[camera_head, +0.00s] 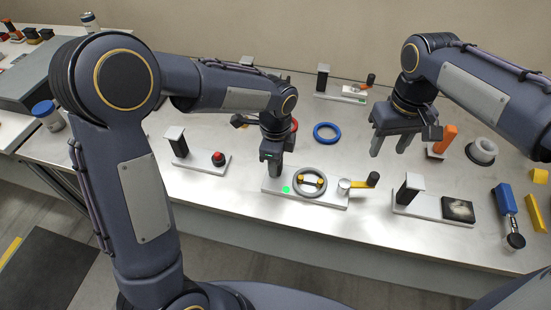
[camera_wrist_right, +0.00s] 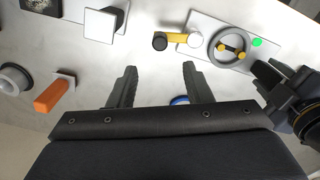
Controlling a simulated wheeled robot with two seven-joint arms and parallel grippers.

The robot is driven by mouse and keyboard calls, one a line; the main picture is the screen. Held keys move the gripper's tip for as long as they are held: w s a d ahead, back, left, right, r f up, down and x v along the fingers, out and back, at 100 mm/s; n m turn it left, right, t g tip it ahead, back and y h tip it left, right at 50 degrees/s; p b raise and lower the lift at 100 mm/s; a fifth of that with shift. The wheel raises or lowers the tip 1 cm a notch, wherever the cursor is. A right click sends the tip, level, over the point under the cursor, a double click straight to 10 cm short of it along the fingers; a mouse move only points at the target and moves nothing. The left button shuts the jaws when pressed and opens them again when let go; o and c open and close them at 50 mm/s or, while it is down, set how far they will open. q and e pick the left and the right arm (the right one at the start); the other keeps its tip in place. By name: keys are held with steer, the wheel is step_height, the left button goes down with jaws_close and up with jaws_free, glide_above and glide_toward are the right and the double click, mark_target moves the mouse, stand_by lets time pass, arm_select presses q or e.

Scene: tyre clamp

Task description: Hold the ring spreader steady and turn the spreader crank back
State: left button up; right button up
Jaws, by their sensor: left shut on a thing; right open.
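The ring spreader (camera_head: 328,197) is a pale base plate with a grey ring (camera_head: 297,190) around two yellow jaws and a green dot at its left end. It also shows in the right wrist view (camera_wrist_right: 207,22). Its crank (camera_head: 358,184) is a yellow arm with a black knob, sticking out right from a pale hub; the right wrist view shows it too (camera_wrist_right: 178,38). My left gripper (camera_head: 272,170) is shut on the spreader's left end; its fingers hide the held part. My right gripper (camera_head: 391,146) is open and empty above the table, behind and right of the crank.
A blue ring (camera_head: 327,132) lies behind the spreader. A stand with a dark pad (camera_head: 458,209) is right of the crank. A red-button stand (camera_head: 218,159) is left.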

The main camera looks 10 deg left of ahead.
mark_target(375, 175)
step_height(375, 175, down, 12)
steer(key=shift+r, duration=0.2)
stand_by(0.4)
jaws_close()
arm_select(q)
steer(key=o, duration=0.4)
steer(key=shift+c, duration=0.2)
steer(key=c, duration=0.7)
steer(key=shift+c, duration=0.2)
steer(key=shift+s+f, duration=0.1)
steer(key=shift+f, duration=0.15)
arm_select(e)
steer(key=shift+s+f, duration=0.1)
